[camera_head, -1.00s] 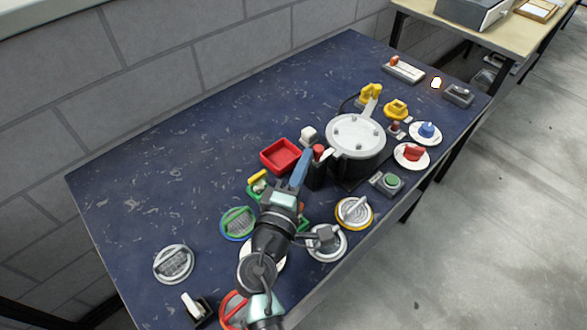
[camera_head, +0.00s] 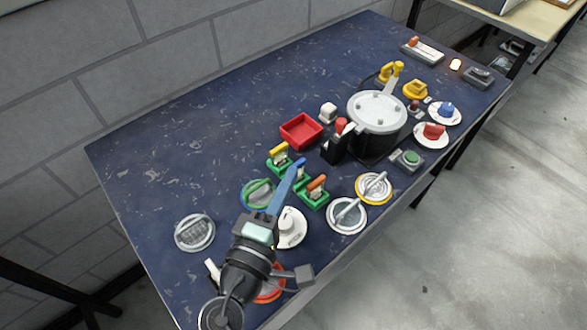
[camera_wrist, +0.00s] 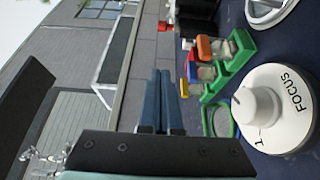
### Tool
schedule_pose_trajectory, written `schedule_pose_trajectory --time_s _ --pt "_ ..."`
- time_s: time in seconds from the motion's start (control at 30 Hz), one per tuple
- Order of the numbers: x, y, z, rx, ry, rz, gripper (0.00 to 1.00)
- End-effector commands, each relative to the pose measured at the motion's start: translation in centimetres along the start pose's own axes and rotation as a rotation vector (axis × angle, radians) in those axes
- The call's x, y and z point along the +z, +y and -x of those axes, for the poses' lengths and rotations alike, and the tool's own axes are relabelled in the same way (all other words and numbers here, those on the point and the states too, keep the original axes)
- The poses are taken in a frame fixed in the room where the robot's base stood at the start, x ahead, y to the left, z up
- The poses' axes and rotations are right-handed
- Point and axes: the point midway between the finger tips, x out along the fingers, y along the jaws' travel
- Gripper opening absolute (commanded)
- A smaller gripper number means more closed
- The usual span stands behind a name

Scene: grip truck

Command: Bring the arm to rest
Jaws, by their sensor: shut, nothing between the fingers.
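My gripper (camera_head: 291,176) reaches over the near half of the dark blue table (camera_head: 160,150) in the head view, its blue fingers pointing toward the back of the table. In the wrist view the blue fingers of my gripper (camera_wrist: 165,85) lie together with nothing between them. The fingers pass above or beside the green-based switches, of which one has an orange handle (camera_head: 316,184) and one a yellow handle (camera_head: 278,151). A white knob marked FOCUS (camera_wrist: 258,105) is close by at the right of the wrist view.
A black pot with a grey lid (camera_head: 377,113), a red tray (camera_head: 301,131) and a green button box (camera_head: 408,160) stand farther back. Several dials, including a silver one (camera_head: 195,232), lie around my arm. A grey block wall (camera_head: 180,60) runs along the left. The table's left part is clear.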

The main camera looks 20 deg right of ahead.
Motion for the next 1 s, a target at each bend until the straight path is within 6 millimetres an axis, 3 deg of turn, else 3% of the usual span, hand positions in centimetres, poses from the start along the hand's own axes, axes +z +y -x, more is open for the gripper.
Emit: schedule_pose_trajectory --time_s 0.5,0.63,0.77,0.9,1.0 --pt "0.0 0.0 0.0 0.000 0.001 0.000 0.00" --pt "-0.8 1.7 -0.7 -0.001 0.016 -0.093 0.00" --pt "-3.2 7.0 -2.3 -0.005 0.088 -0.371 0.00" --pt "-6.4 16.5 -2.9 0.005 0.258 -0.779 0.00" --pt "-7.8 24.0 -2.0 0.020 0.419 -1.047 0.00"
